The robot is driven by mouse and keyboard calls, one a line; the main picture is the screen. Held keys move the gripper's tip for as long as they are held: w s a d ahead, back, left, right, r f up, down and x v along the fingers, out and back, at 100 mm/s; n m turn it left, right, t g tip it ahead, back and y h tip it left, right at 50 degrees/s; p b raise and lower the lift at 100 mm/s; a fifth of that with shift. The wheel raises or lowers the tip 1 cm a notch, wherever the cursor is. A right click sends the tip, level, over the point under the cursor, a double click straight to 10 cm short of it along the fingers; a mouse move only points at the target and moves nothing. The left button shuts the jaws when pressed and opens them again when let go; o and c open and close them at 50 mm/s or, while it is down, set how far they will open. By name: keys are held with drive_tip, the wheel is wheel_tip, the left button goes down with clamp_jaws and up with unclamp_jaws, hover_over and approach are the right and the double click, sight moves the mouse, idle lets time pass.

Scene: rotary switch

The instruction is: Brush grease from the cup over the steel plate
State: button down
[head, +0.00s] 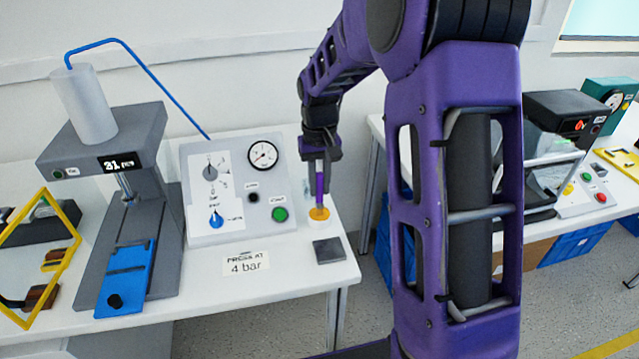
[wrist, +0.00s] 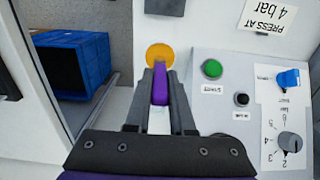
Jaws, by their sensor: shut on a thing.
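My gripper (head: 319,152) is shut on a purple-handled brush (head: 319,182), held upright with its lower end down at the grease cup. The brush also shows between the fingers in the wrist view (wrist: 160,85). The steel plate (head: 328,251), a dark grey square, lies flat just in front of the cup.
A control panel (head: 240,185) with dial, gauge and buttons stands just left of the cup. A sign reading "PRESS AT 4 bar" (head: 245,263) lies left of the plate. A press (head: 130,190) with a blue fixture stands further left. The table's right edge is close.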

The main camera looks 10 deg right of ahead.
drive_tip(key=shift+r+p, duration=2.8)
drive_tip(key=shift+r, duration=0.7)
